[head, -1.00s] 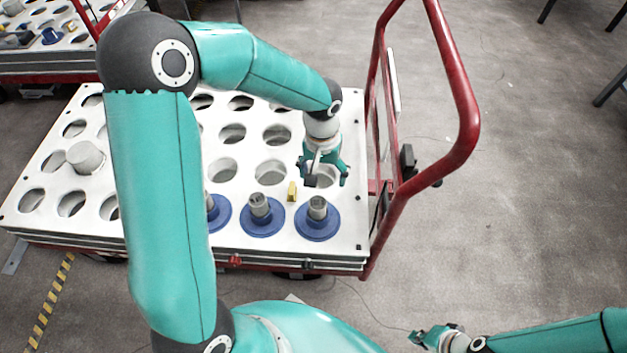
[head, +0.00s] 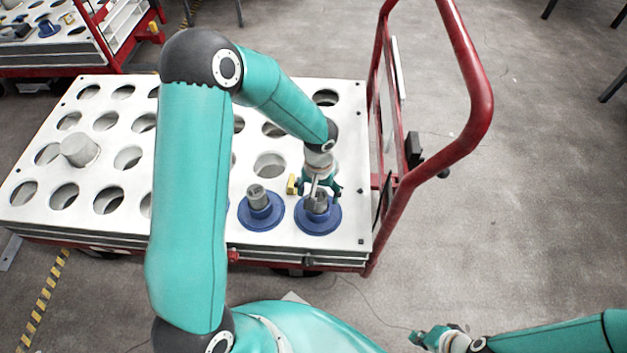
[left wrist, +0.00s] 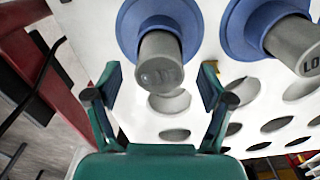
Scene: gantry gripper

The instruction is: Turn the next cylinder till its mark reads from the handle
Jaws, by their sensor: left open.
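A grey cylinder in a blue flanged base (head: 318,217) stands at the front right corner of the white holed cart top, nearest the red handle (head: 472,90). My left gripper (head: 321,188) is right above it. In the left wrist view the open fingers (left wrist: 153,92) lie on both sides of this grey cylinder (left wrist: 160,62), apart from it. Its end carries a faint dark mark that I cannot read. A second grey cylinder (head: 258,197) in a blue base stands to its left; its mark in the wrist view (left wrist: 296,42) begins "LO". My right gripper (head: 428,338) is at the bottom right, away from the cart.
A small yellow block (head: 292,184) lies on the white top (head: 205,262) between the two cylinders. A pale cylinder (head: 80,150) stands further left. Many holes are empty. Another cart (head: 75,55) stands at the back left. Open floor lies right of the handle.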

